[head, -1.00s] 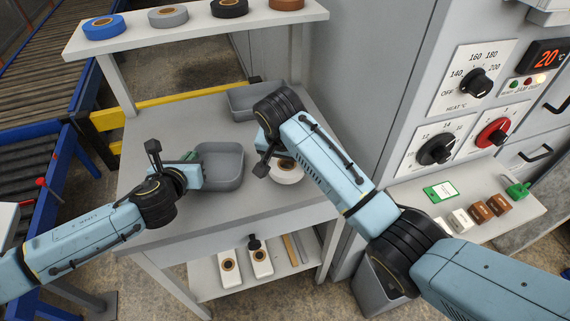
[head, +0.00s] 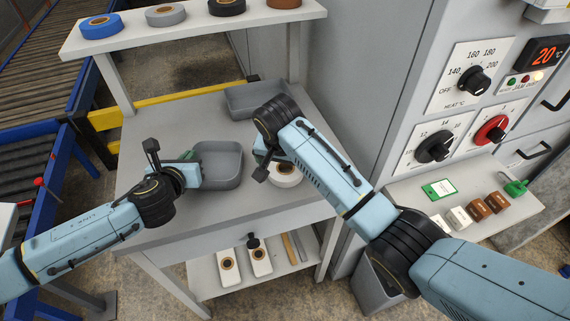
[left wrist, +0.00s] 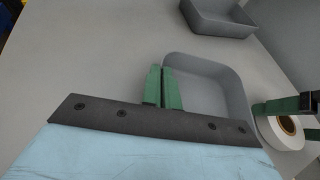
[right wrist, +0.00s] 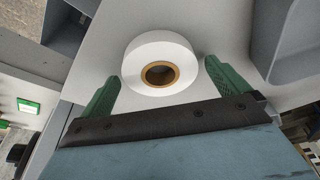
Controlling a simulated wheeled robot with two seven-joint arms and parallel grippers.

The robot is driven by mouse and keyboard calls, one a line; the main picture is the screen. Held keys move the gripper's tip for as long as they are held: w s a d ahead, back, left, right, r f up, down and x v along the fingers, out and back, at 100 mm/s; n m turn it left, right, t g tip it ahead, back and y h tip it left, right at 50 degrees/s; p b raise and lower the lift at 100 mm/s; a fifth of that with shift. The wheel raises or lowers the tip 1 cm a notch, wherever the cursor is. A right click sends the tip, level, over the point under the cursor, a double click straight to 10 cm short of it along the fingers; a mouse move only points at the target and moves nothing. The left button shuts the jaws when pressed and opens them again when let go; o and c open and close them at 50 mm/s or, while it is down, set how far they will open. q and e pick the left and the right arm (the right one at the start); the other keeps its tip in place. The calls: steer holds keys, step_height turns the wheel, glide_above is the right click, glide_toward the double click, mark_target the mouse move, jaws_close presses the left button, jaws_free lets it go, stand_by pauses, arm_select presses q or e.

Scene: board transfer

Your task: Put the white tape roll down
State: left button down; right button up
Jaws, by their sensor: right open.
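The white tape roll (right wrist: 160,62) has a brown core and lies flat on the grey table (head: 185,125). In the right wrist view it sits between the two spread green fingers of my right gripper (right wrist: 160,88), with a gap on each side. In the head view the roll (head: 286,176) is partly hidden by my right arm. It also shows at the right edge of the left wrist view (left wrist: 282,132). My left gripper (left wrist: 163,88) has its green fingers close together with a thin gap, beside the grey tray; nothing shows between them.
A grey tray (head: 221,180) stands just left of the roll, and another grey bin (head: 240,112) is behind. A shelf above holds blue (head: 101,26), grey (head: 166,15) and other tape rolls. The grey machine (head: 372,70) rises at the right.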

steer(key=v, duration=0.6)
steer(key=shift+s+r, duration=0.1)
steer(key=shift+r, duration=0.15)
steer(key=shift+s+r, duration=0.1)
steer(key=shift+r, duration=0.4)
steer(key=w+d+n+t, duration=0.1)
steer(key=n+t, duration=0.1)
steer(key=n, duration=0.3)
steer(key=m+t+y, duration=0.3)
steer(key=m+y, duration=0.2)
steer(key=m, duration=2.7)
glide_toward(283, 174)
steer(key=w, duration=0.1)
steer(key=w+f, duration=0.1)
steer(key=w, duration=0.1)
steer(key=shift+f, duration=0.25)
steer(key=shift+x, duration=3.2)
steer(key=shift+d+f, duration=0.1)
steer(key=shift+d, duration=0.1)
